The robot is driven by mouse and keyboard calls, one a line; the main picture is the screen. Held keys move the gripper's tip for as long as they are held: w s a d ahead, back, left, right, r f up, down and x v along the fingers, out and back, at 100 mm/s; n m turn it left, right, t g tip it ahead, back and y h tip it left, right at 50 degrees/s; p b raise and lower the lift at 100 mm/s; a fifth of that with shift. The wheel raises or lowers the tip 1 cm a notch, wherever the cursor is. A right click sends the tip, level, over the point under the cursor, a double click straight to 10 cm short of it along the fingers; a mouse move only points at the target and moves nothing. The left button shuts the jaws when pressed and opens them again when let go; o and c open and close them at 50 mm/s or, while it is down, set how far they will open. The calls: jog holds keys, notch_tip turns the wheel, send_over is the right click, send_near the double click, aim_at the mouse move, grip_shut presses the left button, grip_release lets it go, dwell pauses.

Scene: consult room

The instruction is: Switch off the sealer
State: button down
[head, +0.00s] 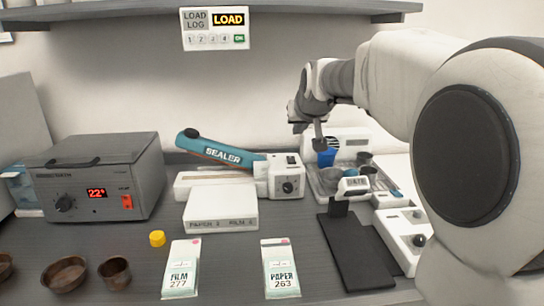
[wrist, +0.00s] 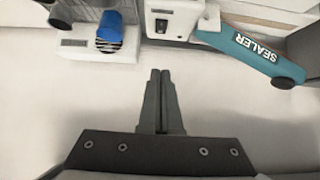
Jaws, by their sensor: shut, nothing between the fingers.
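The sealer has a teal arm (head: 222,153) lettered SEALER and a white end box (head: 287,181) with a dark round knob on its front. In the wrist view the teal arm (wrist: 258,54) appears upside down at upper right, beside the white box (wrist: 185,14). A small dark switch (wrist: 161,26) shows on the face of that box. My gripper (head: 320,146) hangs above and to the right of the box in the head view. In the wrist view its fingers (wrist: 160,72) are together and empty, pointing toward the switch, apart from it.
A blue-topped container (head: 326,157) and metal cups stand right of the sealer. A white box (head: 220,212) lies in front of it. A grey heater unit (head: 97,178) with a red display stands left. A shelf (head: 210,10) runs above.

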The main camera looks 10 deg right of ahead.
jog(key=shift+w+d, duration=0.1)
jog(key=shift+w, duration=0.2)
jog(key=b, duration=0.2)
send_over(292, 161)
jog(key=f, duration=0.6)
jog(key=shift+s+f, duration=0.2)
jog(key=shift+s, duration=0.2)
jog(key=shift+w+f+b, duration=0.25)
jog(key=shift+f+b, duration=0.15)
jog(key=shift+f, duration=0.85)
jog(key=shift+w+f, duration=0.1)
jog(key=shift+f, duration=0.6)
